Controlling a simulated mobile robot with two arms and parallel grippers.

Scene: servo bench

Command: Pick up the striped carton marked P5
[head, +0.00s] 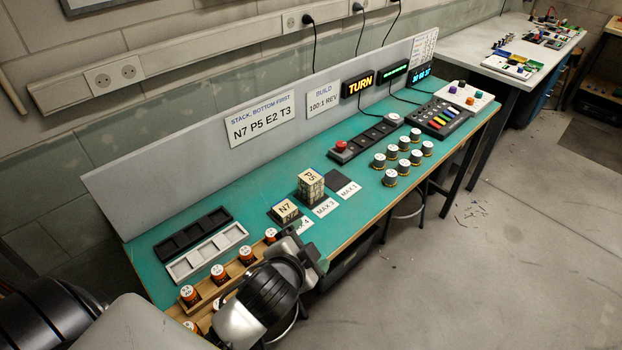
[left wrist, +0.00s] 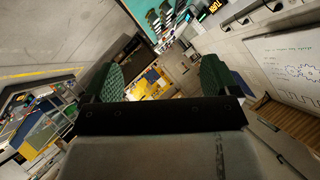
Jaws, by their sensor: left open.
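The striped carton marked P5 (head: 311,184) stands upright on the green bench, on a pad in the middle. It is pale with dark bands and taller than the carton marked N7 (head: 286,211), just to its left and nearer. My left gripper (left wrist: 160,78) is open and empty in the left wrist view, its two green-padded fingers wide apart. No carton shows between them. In the head view an arm of mine reaches over the bench's near left edge, clear of the P5 carton; its fingertips cannot be made out. My right gripper is not seen.
Orange-and-white jars (head: 218,274) stand in a wooden rack at the near left, partly behind my arm. Several white-capped jars (head: 403,143) stand further right. A sign (head: 259,119) reads N7 P5 E2 T3.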

